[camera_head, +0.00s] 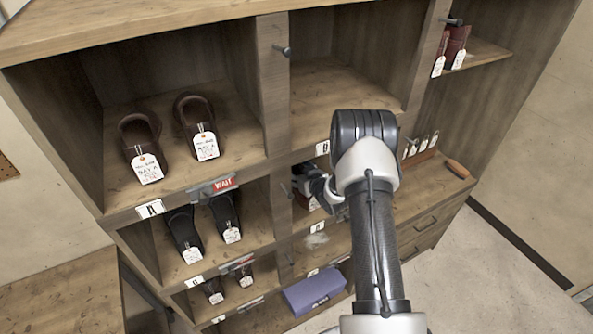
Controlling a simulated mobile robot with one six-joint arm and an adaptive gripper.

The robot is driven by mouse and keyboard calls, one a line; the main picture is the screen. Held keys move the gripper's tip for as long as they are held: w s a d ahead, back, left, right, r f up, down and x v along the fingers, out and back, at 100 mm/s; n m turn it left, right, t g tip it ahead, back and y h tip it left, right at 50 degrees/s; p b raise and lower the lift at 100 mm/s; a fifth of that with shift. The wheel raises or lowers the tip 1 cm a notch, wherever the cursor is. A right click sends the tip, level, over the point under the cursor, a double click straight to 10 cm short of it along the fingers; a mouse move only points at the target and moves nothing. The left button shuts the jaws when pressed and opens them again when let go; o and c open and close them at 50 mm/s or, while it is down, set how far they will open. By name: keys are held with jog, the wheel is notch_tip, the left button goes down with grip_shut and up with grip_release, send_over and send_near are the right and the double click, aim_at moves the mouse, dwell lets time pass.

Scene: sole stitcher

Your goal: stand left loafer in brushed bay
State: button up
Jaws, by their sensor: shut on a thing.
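My gripper (309,186) is at the middle column's second-row bay, below the label B, and partly hidden by my own arm. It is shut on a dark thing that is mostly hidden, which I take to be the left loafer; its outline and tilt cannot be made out. The bay above, the upper middle bay (345,92), looks empty where it shows. I cannot read which bay is the brushed one.
A purple box (314,291) lies low in the middle. Burgundy shoes (456,47) are at upper right. Pegs (283,49) stick out from the dividers.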

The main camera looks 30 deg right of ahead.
jog(key=shift+f, duration=0.1)
jog(key=o, duration=1.4)
jog(key=shift+s+r, duration=0.2)
jog(key=shift+r, duration=0.05)
notch_tip(320, 180, up, 4)
jog(key=b, duration=0.1)
send_over(310, 203)
jog(key=w+d, duration=0.2)
jog(key=shift+s+r, duration=0.1)
jog(key=shift+r, duration=0.05)
